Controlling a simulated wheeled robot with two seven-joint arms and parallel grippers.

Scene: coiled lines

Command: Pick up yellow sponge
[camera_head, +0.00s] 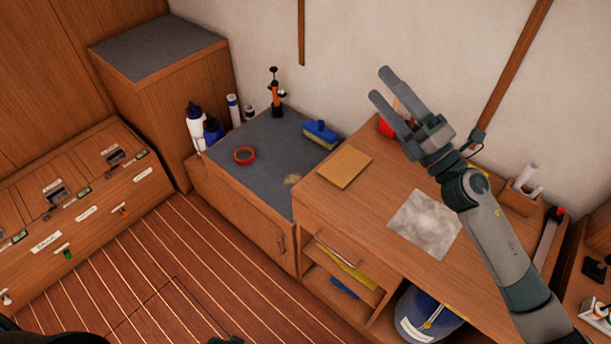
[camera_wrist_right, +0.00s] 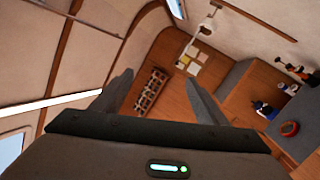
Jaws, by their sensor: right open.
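A small pale yellow, rough-looking lump (camera_head: 291,180) lies on the grey worktop near its front right edge; it may be the yellow sponge, but it is too small to be sure. A blue block with a yellowish underside (camera_head: 320,135), like a brush, sits farther back on the same top. My right gripper (camera_head: 381,85) is open and empty, raised over the wooden desk, to the right of and above both. Its two fingers also show spread in the right wrist view (camera_wrist_right: 160,88), with nothing between them.
A red tape ring (camera_head: 244,156), white and blue bottles (camera_head: 197,127) and an orange-black tool (camera_head: 276,95) stand on the grey worktop (camera_head: 265,135). The higher wooden desk (camera_head: 385,185) bears a tan sheet (camera_head: 344,167) and a grey sheet (camera_head: 425,224). The striped floor is clear.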

